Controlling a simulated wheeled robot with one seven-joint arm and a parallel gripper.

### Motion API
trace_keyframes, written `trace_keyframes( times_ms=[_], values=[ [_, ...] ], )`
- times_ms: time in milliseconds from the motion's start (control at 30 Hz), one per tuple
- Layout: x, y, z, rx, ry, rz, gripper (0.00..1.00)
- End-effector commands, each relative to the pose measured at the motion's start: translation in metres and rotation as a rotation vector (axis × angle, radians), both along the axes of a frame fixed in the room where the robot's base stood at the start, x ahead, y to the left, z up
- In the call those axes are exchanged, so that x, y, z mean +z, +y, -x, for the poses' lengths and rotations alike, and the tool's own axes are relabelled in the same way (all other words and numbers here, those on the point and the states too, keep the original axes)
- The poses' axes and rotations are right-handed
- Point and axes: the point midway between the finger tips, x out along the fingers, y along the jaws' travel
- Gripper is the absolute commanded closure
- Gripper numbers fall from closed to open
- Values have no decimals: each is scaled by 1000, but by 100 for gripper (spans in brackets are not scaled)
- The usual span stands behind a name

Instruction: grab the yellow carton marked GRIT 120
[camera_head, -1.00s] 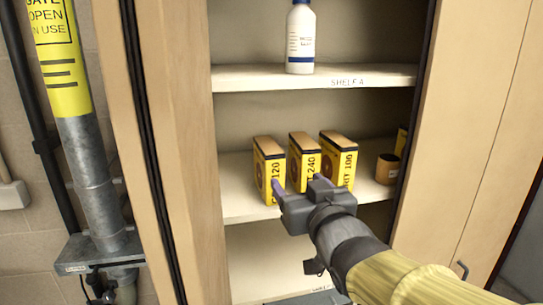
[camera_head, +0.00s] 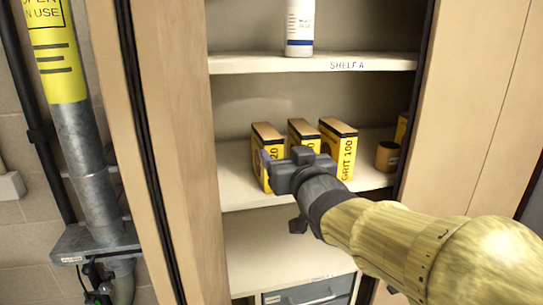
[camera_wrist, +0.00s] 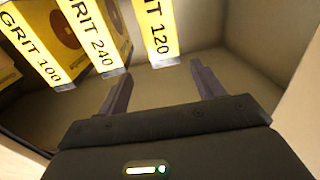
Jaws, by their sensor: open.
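The yellow carton marked GRIT 120 (camera_head: 264,133) stands upright on the middle shelf, leftmost of a row in the head view. My gripper covers much of its front, so only "20" shows there. In the wrist view the GRIT 120 carton (camera_wrist: 158,28) is at top centre, its full number readable. My gripper (camera_head: 280,161) is open and empty in front of the row. In the wrist view the open fingers (camera_wrist: 160,68) lie either side of the carton's line, with its near end just beyond the tips. I cannot tell whether they overlap it.
The GRIT 240 carton (camera_wrist: 95,35) is close beside it, then the GRIT 100 carton (camera_head: 338,152). A dark round tub (camera_head: 388,157) stands further right. A white bottle (camera_head: 300,25) is on shelf A (camera_head: 320,64) above. The cabinet's left side (camera_head: 176,150) is near.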

Motion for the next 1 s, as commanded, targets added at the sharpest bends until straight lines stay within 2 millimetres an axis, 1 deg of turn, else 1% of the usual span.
trace_keyframes(
  times_ms=[33, 200, 433, 533, 867, 1000],
  values=[
    [1, 2, -8, -1, 2, 0, 33],
    [2, 10, -29, 1, 2, 0, 33],
    [2, 18, -54, 1, 1, -1, 33],
    [1, 19, -58, 0, -1, -1, 33],
    [1, 20, -59, 0, -1, 0, 33],
    [5, 25, -67, 1, 1, -2, 33]
  ],
)
